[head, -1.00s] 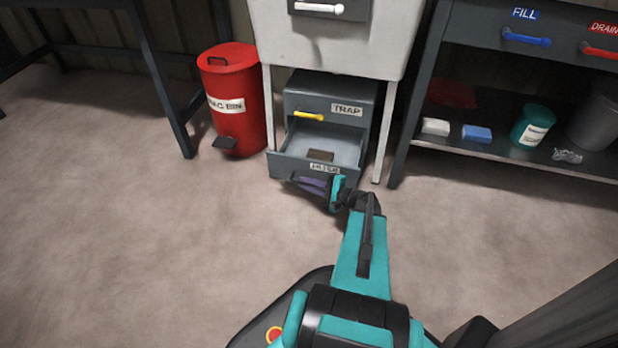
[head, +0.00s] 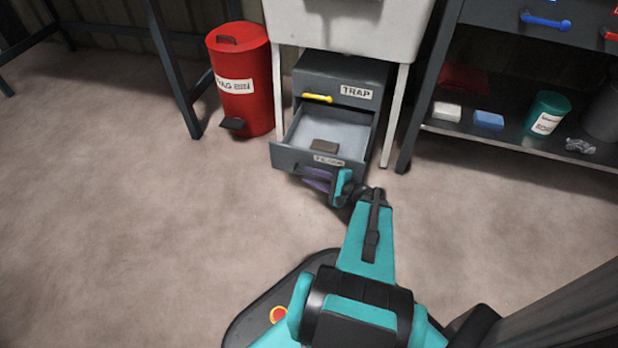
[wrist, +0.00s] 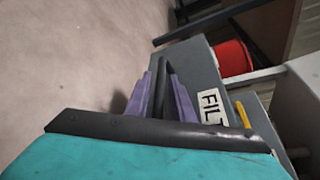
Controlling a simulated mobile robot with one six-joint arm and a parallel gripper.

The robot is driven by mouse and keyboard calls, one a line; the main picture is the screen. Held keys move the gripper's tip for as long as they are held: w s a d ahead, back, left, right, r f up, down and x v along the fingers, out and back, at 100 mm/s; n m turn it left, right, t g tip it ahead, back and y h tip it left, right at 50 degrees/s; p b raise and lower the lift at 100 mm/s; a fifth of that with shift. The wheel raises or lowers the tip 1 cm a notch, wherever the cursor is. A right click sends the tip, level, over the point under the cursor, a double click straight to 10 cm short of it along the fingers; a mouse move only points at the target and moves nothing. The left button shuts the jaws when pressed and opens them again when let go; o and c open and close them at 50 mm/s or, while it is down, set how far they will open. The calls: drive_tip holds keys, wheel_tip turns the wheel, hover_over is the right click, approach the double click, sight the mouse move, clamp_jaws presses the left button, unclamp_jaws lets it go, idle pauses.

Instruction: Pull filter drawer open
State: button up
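The filter drawer (head: 285,157) is the lower grey drawer of a small cabinet and stands well out, its inside showing. Its front label is partly readable in the wrist view (wrist: 211,107). A small brown block (head: 324,146) lies inside on the drawer floor. My gripper (head: 318,178) is at the drawer's front, low above the floor. In the wrist view its purple fingers (wrist: 161,98) lie on both sides of the dark handle (wrist: 162,76) and look closed on it. The head view hides most of the handle.
The trap drawer with its yellow handle (head: 317,98) is shut above. A red bin (head: 241,85) stands left of the cabinet. A dark bench shelf (head: 470,136) with sponges and a teal tub (head: 546,112) is at right. The floor (head: 150,240) in front is clear.

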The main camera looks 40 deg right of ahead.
drive_tip(key=shift+o, duration=0.4)
drive_tip(key=shift+a+r, duration=0.1)
drive_tip(key=shift+s+r+p, duration=0.2)
drive_tip(key=shift+s+p, duration=0.15)
drive_tip(key=shift+s, duration=0.25)
drive_tip(key=p+v, duration=0.3)
drive_tip(key=v, duration=0.9)
drive_tip(key=shift+s+d+p, duration=0.25)
drive_tip(key=shift+p, duration=0.1)
